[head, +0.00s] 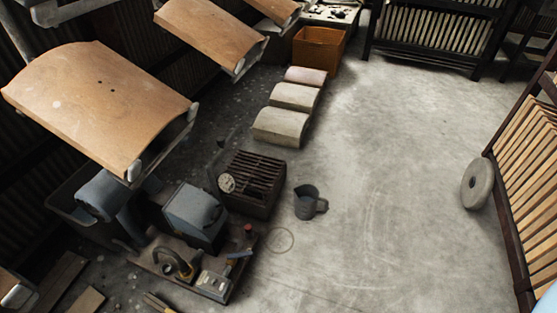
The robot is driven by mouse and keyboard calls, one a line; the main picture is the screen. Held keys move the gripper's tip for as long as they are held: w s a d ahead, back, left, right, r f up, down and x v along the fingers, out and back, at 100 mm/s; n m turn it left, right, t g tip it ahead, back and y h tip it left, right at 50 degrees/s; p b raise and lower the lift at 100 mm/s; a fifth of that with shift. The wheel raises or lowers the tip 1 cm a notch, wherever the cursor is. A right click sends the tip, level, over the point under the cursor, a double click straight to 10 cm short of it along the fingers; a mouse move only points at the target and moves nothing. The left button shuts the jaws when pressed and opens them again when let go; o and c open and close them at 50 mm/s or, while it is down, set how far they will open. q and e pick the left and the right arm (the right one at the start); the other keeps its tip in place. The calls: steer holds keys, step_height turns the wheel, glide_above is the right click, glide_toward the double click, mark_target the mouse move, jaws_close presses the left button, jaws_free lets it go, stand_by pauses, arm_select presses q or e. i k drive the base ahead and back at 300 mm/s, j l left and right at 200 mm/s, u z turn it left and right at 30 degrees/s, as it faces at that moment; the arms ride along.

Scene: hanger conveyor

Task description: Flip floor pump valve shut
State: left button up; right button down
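The floor pump (195,215) stands on the concrete at the lower left, a grey-blue housing on a dark base plate. A blue motor-like cylinder (101,194) is at its left. A dark curved fitting with a yellow part (175,263) is at its front. A small blue lever (240,254), which looks like the valve handle, lies at a slight tilt above a grey block (214,284) at the plate's right front. A small red knob (248,230) is just behind it. I cannot tell whether the valve is open or shut. Neither gripper is in view.
Curved wooden panels (100,100) hang over the left side, partly above the pump. A slatted crate (250,182), a dark mug-like can (308,202) and grey curved blocks (281,126) stand nearby. A round disc (476,184) leans at right by a slatted rack (525,175). The middle floor is clear.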

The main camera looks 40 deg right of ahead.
mark_target(230, 256)
steer(key=k+l+z, duration=0.1)
steer(key=l+z, duration=0.3)
steer(key=i+l+u, duration=0.1)
steer(key=l, duration=0.3)
steer(key=i+l+u, duration=0.15)
steer(key=l, duration=0.25)
steer(key=i+l+u, duration=0.1)
steer(key=l, duration=0.3)
